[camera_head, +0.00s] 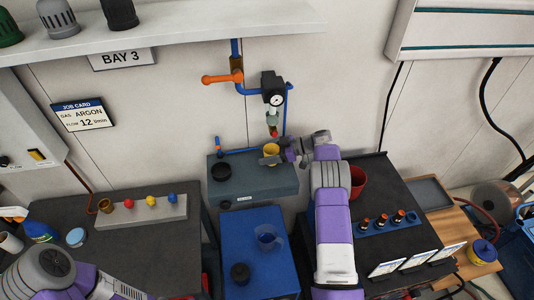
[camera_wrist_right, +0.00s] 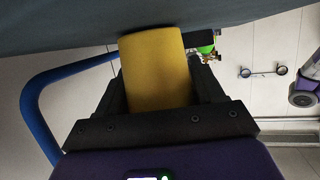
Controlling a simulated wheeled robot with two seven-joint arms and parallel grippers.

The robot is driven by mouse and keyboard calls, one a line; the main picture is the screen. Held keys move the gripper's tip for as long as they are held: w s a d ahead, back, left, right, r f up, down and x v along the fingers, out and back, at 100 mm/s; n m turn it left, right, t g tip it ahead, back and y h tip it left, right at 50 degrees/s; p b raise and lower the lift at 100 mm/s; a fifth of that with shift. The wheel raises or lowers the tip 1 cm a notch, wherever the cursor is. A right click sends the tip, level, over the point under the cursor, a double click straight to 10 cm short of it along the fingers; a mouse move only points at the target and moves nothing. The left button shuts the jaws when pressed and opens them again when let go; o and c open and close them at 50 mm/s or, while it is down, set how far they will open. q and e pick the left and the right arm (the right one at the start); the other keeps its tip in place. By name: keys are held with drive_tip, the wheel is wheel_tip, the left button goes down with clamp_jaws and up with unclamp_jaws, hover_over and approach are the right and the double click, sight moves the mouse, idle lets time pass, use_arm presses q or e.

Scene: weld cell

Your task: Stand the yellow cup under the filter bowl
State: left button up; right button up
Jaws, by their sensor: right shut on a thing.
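The yellow cup (camera_head: 271,148) is at the back right of the grey-green box top (camera_head: 240,185), just below the filter bowl (camera_head: 272,121) in the head view. My right gripper (camera_head: 281,150) reaches in from the right and is shut on the cup. In the right wrist view the cup (camera_wrist_right: 153,65) sits between the black fingers (camera_wrist_right: 152,92), its far end against the grey surface. I cannot tell whether it rests on the box or hangs just above. My left arm shows at the lower left; its gripper is out of view.
A pressure gauge (camera_head: 277,99) and blue pipe with an orange valve handle (camera_head: 222,77) are above. A black round piece (camera_head: 221,172) sits on the box's left. A red pot (camera_head: 357,181) stands right, behind my forearm.

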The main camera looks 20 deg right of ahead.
drive_tip(key=shift+f, duration=0.1)
drive_tip(key=o, duration=1)
drive_tip(key=shift+r, duration=0.2)
drive_tip(key=b+v, duration=0.1)
drive_tip(key=v, duration=1.1)
